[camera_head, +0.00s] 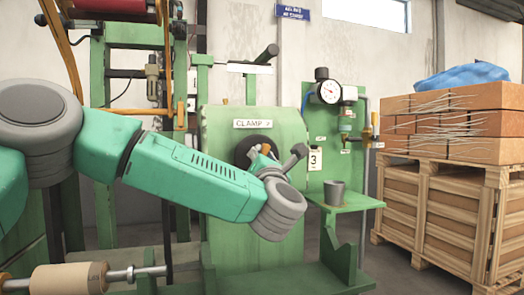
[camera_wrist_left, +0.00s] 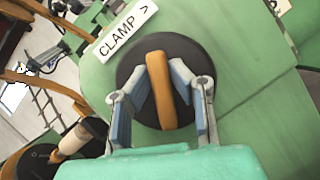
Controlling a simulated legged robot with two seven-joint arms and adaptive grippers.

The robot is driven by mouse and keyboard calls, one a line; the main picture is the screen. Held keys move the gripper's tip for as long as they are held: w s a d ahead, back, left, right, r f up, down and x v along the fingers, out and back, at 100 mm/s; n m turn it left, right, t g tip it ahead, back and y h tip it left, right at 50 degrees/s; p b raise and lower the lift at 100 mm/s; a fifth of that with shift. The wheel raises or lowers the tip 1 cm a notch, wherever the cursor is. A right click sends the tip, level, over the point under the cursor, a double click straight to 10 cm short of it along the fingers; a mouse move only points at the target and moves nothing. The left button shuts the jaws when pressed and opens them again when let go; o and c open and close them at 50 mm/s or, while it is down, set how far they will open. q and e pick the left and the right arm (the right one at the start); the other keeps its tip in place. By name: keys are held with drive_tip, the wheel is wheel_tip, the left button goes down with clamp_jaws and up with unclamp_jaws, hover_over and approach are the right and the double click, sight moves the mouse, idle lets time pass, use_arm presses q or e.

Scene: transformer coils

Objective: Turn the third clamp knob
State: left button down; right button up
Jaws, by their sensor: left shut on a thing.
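The clamp knob has an orange bar handle (camera_wrist_left: 161,90) on a round black disc (camera_wrist_left: 136,82), set in a green panel under a white label (camera_wrist_left: 127,32) reading "CLAMP >". In the left wrist view my left gripper (camera_wrist_left: 163,92) has its two blue-padded fingers on either side of the orange handle, closed on it. In the head view the left arm reaches in from the left, and the gripper (camera_head: 266,158) is at the knob, partly covering the handle and the black disc (camera_head: 252,146). My right gripper is not in view.
A sign with "3" (camera_head: 315,159) hangs right of the knob. Further right are a pressure gauge (camera_head: 329,92) and a green shelf (camera_head: 345,201) with a grey cup (camera_head: 334,192). A wooden pallet stack (camera_head: 440,205) stands at the right. A roller (camera_head: 70,279) lies at the lower left.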

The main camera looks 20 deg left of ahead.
use_arm(q)
drive_tip(key=m, duration=0.1)
drive_tip(key=m+h+p, duration=0.1)
drive_tip(key=shift+d+r+m, duration=0.1)
drive_tip(key=shift+r+m, duration=0.2)
drive_tip(key=f+m+g+p, duration=0.1)
drive_tip(key=m+g+p, duration=0.1)
drive_tip(key=m+p, duration=0.5)
drive_tip(key=f+m+g+p, duration=0.1)
drive_tip(key=m+g+p, duration=0.2)
drive_tip(key=m+p, duration=0.4)
drive_tip(key=f+m+g+h+p, duration=0.1)
drive_tip(key=m+g+p, duration=0.2)
drive_tip(key=m+p, duration=0.5)
drive_tip(key=shift+s+f+p, duration=0.25)
drive_tip(key=shift+f+p, duration=0.15)
drive_tip(key=shift+p, duration=5.45)
drive_tip(key=c, duration=1.5)
unclamp_jaws()
drive_tip(key=shift+w, duration=0.2)
drive_tip(key=shift+r, duration=0.1)
